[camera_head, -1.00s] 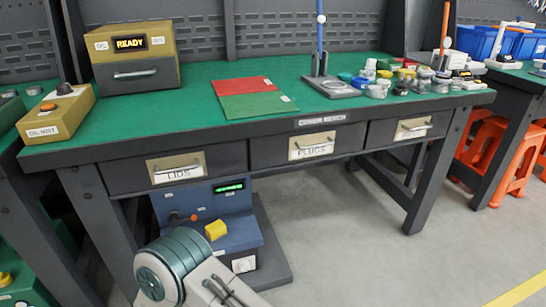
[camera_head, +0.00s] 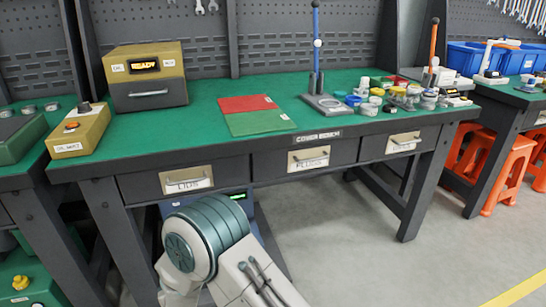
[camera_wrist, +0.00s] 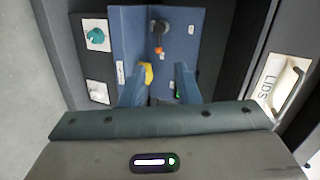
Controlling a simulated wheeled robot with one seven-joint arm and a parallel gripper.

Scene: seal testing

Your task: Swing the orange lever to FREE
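The orange lever (camera_wrist: 159,49) shows in the wrist view as a small orange end by a dark grey round hub, on the front of a blue machine (camera_wrist: 127,40). Small white labels sit near it, too small to read. My gripper (camera_wrist: 158,77) is open, its two blue-grey fingers apart and nothing held between them. The fingers point at the machine, and the lever lies beyond the gap between their tips, apparently untouched. A yellow part (camera_wrist: 147,72) shows beside the left finger. In the head view my arm hides the lever and most of the machine (camera_head: 237,203).
The machine stands under a green-topped bench (camera_head: 205,122). The LIDS drawer (camera_wrist: 283,82) is close at right in the wrist view. A panel with a teal knob (camera_wrist: 97,37) is at left.

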